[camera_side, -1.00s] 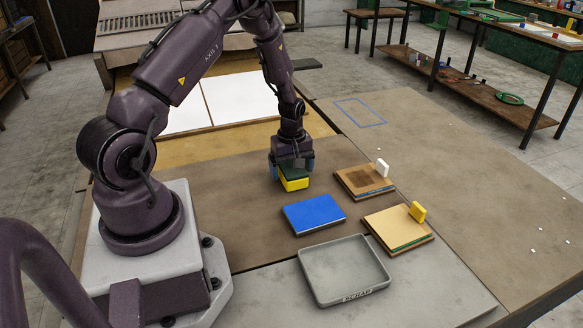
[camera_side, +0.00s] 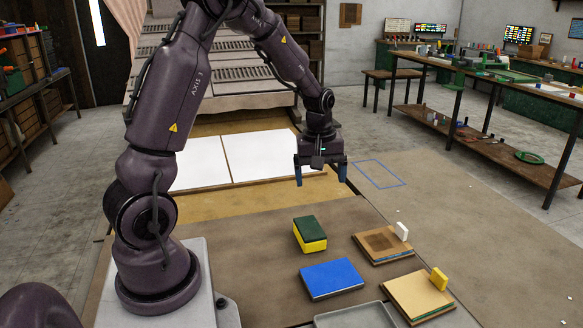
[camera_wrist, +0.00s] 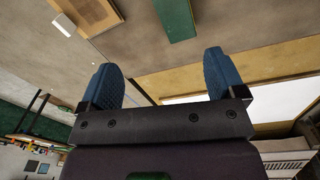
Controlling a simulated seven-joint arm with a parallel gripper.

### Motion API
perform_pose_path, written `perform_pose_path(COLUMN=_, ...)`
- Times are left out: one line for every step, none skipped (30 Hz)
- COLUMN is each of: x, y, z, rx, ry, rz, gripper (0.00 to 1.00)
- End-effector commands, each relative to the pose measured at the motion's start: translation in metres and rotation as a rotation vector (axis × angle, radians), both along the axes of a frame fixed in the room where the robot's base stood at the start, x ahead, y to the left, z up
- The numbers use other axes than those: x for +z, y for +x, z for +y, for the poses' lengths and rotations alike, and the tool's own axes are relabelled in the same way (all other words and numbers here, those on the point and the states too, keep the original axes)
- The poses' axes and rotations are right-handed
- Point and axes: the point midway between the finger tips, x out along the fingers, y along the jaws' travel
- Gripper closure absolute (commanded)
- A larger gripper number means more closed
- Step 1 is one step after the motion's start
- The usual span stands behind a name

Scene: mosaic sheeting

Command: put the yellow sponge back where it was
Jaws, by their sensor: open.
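The yellow sponge (camera_side: 312,244) with a dark green top lies flat on the brown work surface, behind the blue pad (camera_side: 332,279). Its green top also shows at the upper edge of the wrist view (camera_wrist: 176,18). My gripper (camera_side: 320,181) is open and empty. It hangs well above the surface, behind and slightly right of the sponge in the side view, apart from it. Both blue fingers show spread in the wrist view (camera_wrist: 160,62), with nothing between them. A blue outlined rectangle (camera_side: 377,174) is marked on the table at the back right, empty.
A wooden board with a dark patch (camera_side: 370,250) has a white block (camera_side: 402,231) on it. A tan-topped board (camera_side: 415,297) has a yellow block (camera_side: 439,279). A grey tray (camera_side: 345,318) is cut off at the front. White panels (camera_side: 258,154) lie behind.

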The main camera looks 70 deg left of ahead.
Motion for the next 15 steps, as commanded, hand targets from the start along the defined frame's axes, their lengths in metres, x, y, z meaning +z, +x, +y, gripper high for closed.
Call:
perform_pose_path(x=0.026, y=0.0, z=-0.02, rx=-0.1, ry=0.017, rz=-0.037, gripper=0.11)
perform_pose_path(x=0.039, y=-0.002, z=-0.032, rx=-0.162, ry=0.028, rz=-0.055, gripper=0.11)
perform_pose_path(x=0.056, y=-0.006, z=-0.048, rx=-0.244, ry=0.042, rz=-0.078, gripper=0.11)
perform_pose_path(x=0.067, y=-0.01, z=-0.059, rx=-0.307, ry=0.054, rz=-0.095, gripper=0.11)
perform_pose_path(x=0.078, y=-0.015, z=-0.07, rx=-0.37, ry=0.065, rz=-0.112, gripper=0.11)
perform_pose_path(x=0.091, y=-0.022, z=-0.085, rx=-0.453, ry=0.084, rz=-0.133, gripper=0.11)
perform_pose_path(x=0.101, y=-0.028, z=-0.095, rx=-0.514, ry=0.098, rz=-0.149, gripper=0.11)
perform_pose_path(x=0.109, y=-0.035, z=-0.105, rx=-0.575, ry=0.112, rz=-0.165, gripper=0.11)
perform_pose_path(x=0.12, y=-0.045, z=-0.118, rx=-0.658, ry=0.133, rz=-0.187, gripper=0.11)
perform_pose_path(x=0.127, y=-0.052, z=-0.128, rx=-0.719, ry=0.15, rz=-0.203, gripper=0.11)
perform_pose_path(x=0.133, y=-0.061, z=-0.137, rx=-0.779, ry=0.166, rz=-0.217, gripper=0.11)
perform_pose_path(x=0.14, y=-0.072, z=-0.147, rx=-0.856, ry=0.189, rz=-0.237, gripper=0.11)
perform_pose_path(x=0.144, y=-0.08, z=-0.155, rx=-0.914, ry=0.207, rz=-0.251, gripper=0.11)
perform_pose_path(x=0.148, y=-0.088, z=-0.161, rx=-0.967, ry=0.226, rz=-0.265, gripper=0.11)
perform_pose_path(x=0.151, y=-0.098, z=-0.169, rx=-1.034, ry=0.249, rz=-0.28, gripper=0.11)
